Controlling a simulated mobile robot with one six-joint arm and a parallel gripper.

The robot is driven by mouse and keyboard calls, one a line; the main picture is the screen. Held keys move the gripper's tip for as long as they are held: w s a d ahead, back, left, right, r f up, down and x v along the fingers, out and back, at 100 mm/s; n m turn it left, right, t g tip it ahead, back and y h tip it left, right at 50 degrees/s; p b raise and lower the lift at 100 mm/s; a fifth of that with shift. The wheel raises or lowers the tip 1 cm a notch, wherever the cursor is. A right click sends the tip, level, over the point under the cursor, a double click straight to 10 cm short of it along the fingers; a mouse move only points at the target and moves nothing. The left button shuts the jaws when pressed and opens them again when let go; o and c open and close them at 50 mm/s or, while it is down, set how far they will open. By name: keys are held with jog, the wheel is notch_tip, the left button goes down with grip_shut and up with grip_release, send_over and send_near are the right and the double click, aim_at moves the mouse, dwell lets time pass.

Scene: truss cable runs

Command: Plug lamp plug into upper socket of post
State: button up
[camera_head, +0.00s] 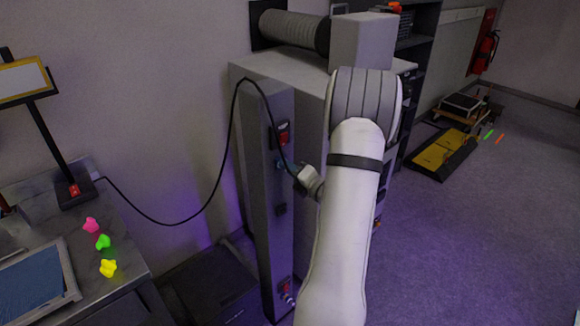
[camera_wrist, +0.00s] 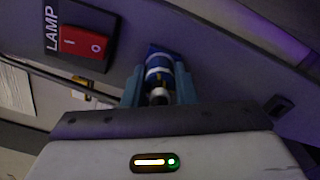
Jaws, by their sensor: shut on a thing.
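The grey post (camera_head: 262,200) stands left of my arm, with a red switch (camera_head: 283,137) near its top. In the wrist view this switch sits on a plate marked LAMP (camera_wrist: 82,42). My gripper (camera_wrist: 159,88) is shut on the lamp plug (camera_wrist: 158,74), a blue and white cylinder, at the post's face. The plug's front end meets a dark blue square upper socket (camera_wrist: 160,49); how deep it sits cannot be told. The black lamp cable (camera_head: 205,213) sags from the lamp base (camera_head: 75,192), rises over the post and comes down toward my gripper.
A workbench (camera_head: 120,248) at left holds pink, green and yellow pieces and a framed blue panel (camera_head: 35,290). A second red switch (camera_head: 285,285) is low on the post. A dark box (camera_head: 210,285) lies on the floor. Open floor (camera_head: 480,220) lies to the right.

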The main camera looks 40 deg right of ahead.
jog(key=shift+w+r+m+p, duration=0.15)
jog(key=shift+r+m+p, duration=0.05)
jog(key=shift+m+p, duration=0.75)
jog(key=shift+r+m+p, duration=0.15)
jog(key=shift+m+p, duration=0.9)
jog(key=shift+p, duration=0.45)
jog(key=shift+w+m, duration=0.1)
jog(key=shift+m, duration=0.2)
jog(key=shift+m+p, duration=0.3)
jog(key=shift+p, duration=0.45)
jog(key=shift+m+p, duration=1)
jog(key=shift+p, duration=0.05)
